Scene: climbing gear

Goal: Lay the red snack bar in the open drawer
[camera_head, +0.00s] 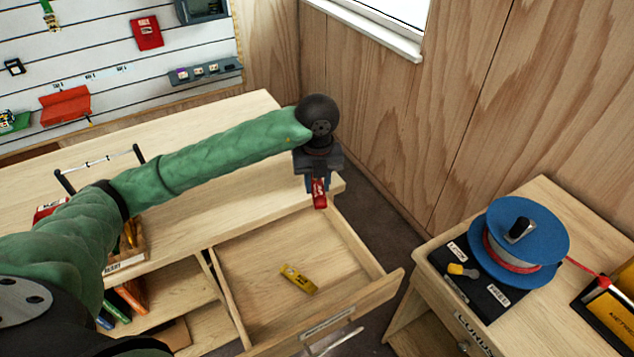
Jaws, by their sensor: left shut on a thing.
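The red snack bar (320,195) hangs upright from my left gripper (318,182), which is shut on its upper end. In the head view it shows over the back right corner of the open drawer (268,238). How high it is above the drawer I cannot tell. The rest of the drawer floor is bare. My right gripper is not in view.
The wooden counter top (235,135) lies behind the drawer under my left arm. A second wooden bench (560,200) at the right bears a blue reel (540,225) on a black mat. Dark floor shows between the two. A lower shelf at the left holds books.

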